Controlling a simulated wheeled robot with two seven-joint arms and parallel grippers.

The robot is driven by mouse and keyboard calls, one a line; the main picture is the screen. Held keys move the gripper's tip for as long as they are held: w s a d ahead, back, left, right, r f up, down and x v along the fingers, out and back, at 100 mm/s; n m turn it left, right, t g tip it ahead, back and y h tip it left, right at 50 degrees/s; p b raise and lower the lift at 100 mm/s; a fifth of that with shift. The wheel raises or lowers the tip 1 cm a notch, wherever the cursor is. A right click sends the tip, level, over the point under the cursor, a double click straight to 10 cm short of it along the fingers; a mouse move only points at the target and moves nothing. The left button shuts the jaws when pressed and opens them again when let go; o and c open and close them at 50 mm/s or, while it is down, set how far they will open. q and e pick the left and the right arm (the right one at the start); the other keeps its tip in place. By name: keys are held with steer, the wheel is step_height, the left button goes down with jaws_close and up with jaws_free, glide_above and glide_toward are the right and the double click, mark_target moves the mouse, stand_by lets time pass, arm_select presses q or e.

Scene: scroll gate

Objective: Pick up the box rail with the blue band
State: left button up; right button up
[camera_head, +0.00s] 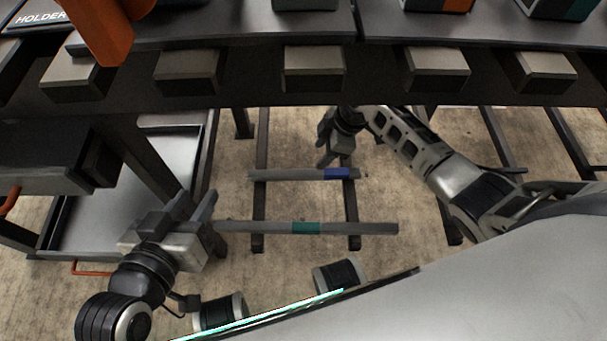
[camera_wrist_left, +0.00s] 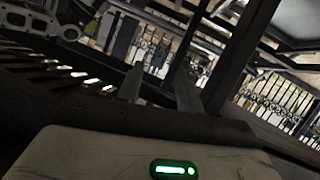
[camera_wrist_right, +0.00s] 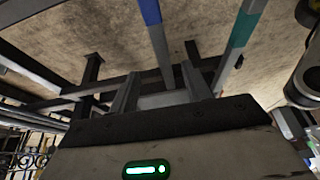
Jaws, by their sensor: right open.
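The grey box rail with the blue band (camera_head: 290,174) lies across two dark bars (camera_head: 260,205) below the shelf. Its blue band is near its right end, and also shows in the right wrist view (camera_wrist_right: 151,11). A similar rail with a teal band (camera_head: 260,227) lies nearer me, roughly parallel. My right gripper (camera_head: 334,158) is at the blue-banded rail's far side, by the band. In the right wrist view this rail runs into the gap between the open fingers (camera_wrist_right: 160,92); contact cannot be told. My left gripper (camera_head: 203,207) is open and empty, left of the teal-banded rail.
A dark shelf edge with several grey blocks (camera_head: 315,67) spans above the rails. A metal tray cart (camera_head: 140,205) stands at the left. Two dark-and-grey cylinders (camera_head: 340,274) show near my body. Concrete floor lies below.

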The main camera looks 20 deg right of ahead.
mark_target(304, 172)
steer(key=b+x, duration=0.1)
steer(key=x, duration=0.3)
steer(key=shift+f, duration=0.15)
steer(key=b+x, duration=0.3)
steer(key=x, duration=0.1)
steer(key=shift+a+f, duration=0.2)
steer(key=shift+a, duration=0.05)
steer(key=shift+a+f, duration=0.15)
steer(key=shift+f, duration=0.1)
arm_select(q)
steer(key=shift+w+d+r+n+t+h, duration=0.15)
steer(key=shift+d+r+n+t+h, duration=0.1)
steer(key=shift+d+r+t+h, duration=0.25)
steer(key=shift+w+d+r+n+t+h, duration=0.1)
steer(key=shift+d+r+n+t+h, duration=0.15)
steer(key=shift+r+t+h, duration=0.25)
arm_select(e)
steer(key=c, duration=1)
steer(key=shift+w+r, duration=0.1)
jaws_close()
steer(key=shift+r, duration=0.1)
